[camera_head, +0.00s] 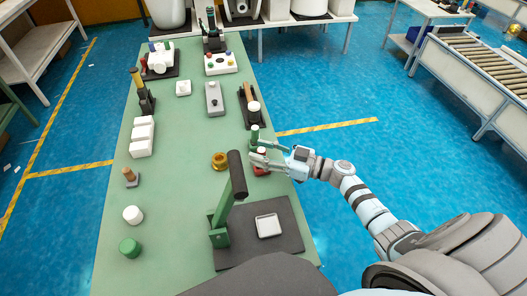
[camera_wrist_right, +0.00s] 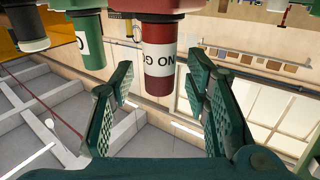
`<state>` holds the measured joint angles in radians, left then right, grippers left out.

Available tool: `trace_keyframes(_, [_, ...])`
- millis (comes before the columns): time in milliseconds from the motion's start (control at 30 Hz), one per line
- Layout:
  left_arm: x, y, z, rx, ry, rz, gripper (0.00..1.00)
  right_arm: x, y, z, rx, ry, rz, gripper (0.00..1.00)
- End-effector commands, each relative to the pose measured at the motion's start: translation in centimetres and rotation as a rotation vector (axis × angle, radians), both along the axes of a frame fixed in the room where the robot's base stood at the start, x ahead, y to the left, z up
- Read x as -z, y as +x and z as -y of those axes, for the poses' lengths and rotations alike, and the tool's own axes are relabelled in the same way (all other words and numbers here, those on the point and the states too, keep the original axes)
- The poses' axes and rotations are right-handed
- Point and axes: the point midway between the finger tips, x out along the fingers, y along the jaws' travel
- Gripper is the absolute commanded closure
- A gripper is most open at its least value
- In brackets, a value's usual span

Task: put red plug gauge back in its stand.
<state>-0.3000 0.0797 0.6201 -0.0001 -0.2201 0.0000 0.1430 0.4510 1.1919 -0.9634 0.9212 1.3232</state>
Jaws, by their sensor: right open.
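The red plug gauge (camera_head: 261,152) has a white label band and stands near the right edge of the green table in the head view. In the right wrist view the red plug gauge (camera_wrist_right: 158,62) shows its lettered band, upside down, with a wider dark red block (camera_wrist_right: 148,5) at its end. That red block also shows in the head view (camera_head: 261,170); I cannot tell whether it is the stand. My right gripper (camera_head: 254,155) is open at the gauge. In the wrist view its fingers (camera_wrist_right: 163,80) lie on either side of it, with gaps. My left gripper is not in view.
A green gauge (camera_head: 254,133) stands just behind the red one and shows in the wrist view (camera_wrist_right: 88,45). A brass ring (camera_head: 219,161) and a green press with a dark handle (camera_head: 237,175) stand close to the left. A square dish (camera_head: 268,226) lies on a dark mat.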

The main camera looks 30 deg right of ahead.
Motion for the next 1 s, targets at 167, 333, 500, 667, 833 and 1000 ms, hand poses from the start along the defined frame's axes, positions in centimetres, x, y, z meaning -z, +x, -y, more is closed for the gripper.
trace_keyframes(167, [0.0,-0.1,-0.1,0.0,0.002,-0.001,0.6,0.1,-0.9,0.8,0.001,-0.004,-0.002,0.57])
trace_keyframes(333, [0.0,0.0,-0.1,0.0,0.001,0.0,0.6,0.2,-4.0,3.7,0.0,-0.005,-0.005,0.57])
trace_keyframes(500, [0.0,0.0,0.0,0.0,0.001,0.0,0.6,0.1,-7.3,6.7,0.0,-0.004,-0.004,0.57])
trace_keyframes(667, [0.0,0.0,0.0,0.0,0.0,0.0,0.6,0.0,-8.8,8.0,0.0,-0.001,-0.001,0.57])
trace_keyframes(833, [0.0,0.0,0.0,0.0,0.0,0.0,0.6,0.0,-8.9,8.2,0.0,-0.001,0.001,0.57])
trace_keyframes(1000, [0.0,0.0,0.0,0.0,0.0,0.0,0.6,0.0,-8.9,8.1,0.0,0.0,0.0,0.57])
